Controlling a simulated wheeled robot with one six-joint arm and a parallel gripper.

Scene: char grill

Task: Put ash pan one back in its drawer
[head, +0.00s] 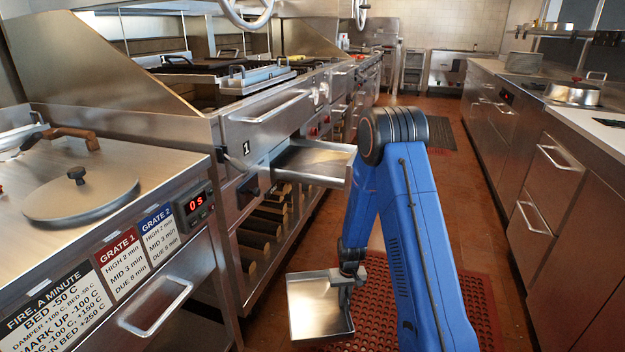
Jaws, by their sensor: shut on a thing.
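Ash pan one (318,310), a shallow square metal pan, hangs low in front of the grill line, above the floor. My gripper (350,275) is shut on its back right edge; the fingertips are small and partly hidden by my wrist. The pan looks empty and nearly level. The drawer (345,178) beside the "1" label is pulled out from the grill front, up and behind the pan. Its inside looks bare, with a brownish patch. My arm hides part of the space to the drawer's right. The pan and drawer are apart.
Below the drawer, a rack of dark logs (258,238) sits in the grill base. A counter with a round lid (80,193) and a timer (194,204) stands at left. A red perforated mat (378,300) lies below. The aisle at right is clear up to the right counter (545,165).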

